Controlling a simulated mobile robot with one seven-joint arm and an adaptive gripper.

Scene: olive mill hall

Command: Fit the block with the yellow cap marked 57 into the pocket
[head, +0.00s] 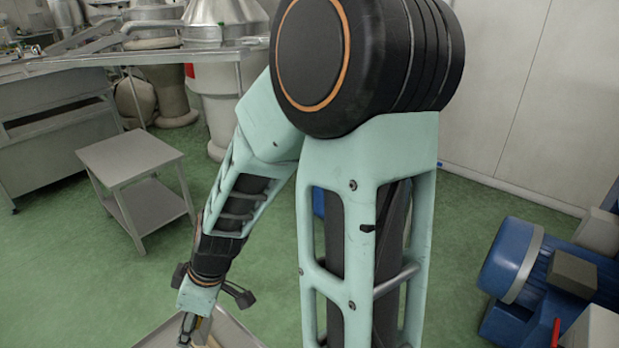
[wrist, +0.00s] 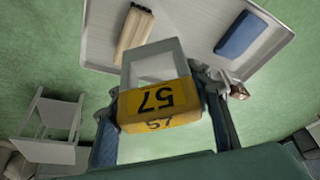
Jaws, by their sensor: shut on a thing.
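The block with the yellow cap marked 57 (wrist: 158,103) is in my gripper (wrist: 163,88), seen close up in the wrist view. Its cap is nearest the camera and its grey body points away, over a pale tray-like surface (wrist: 184,22). The fingers are shut on its two sides. In the head view my gripper (head: 197,328) is low at the bottom edge, over the tray-like surface (head: 236,331), and the block is hard to make out there. I cannot clearly identify the pocket in either view.
A beige block-like piece (wrist: 134,32) and a blue piece (wrist: 240,34) lie on the pale surface. A grey side table (head: 128,157) stands at the left on green floor. Blue machinery (head: 515,265) stands at the right. Steel vats (head: 222,75) and benches are behind.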

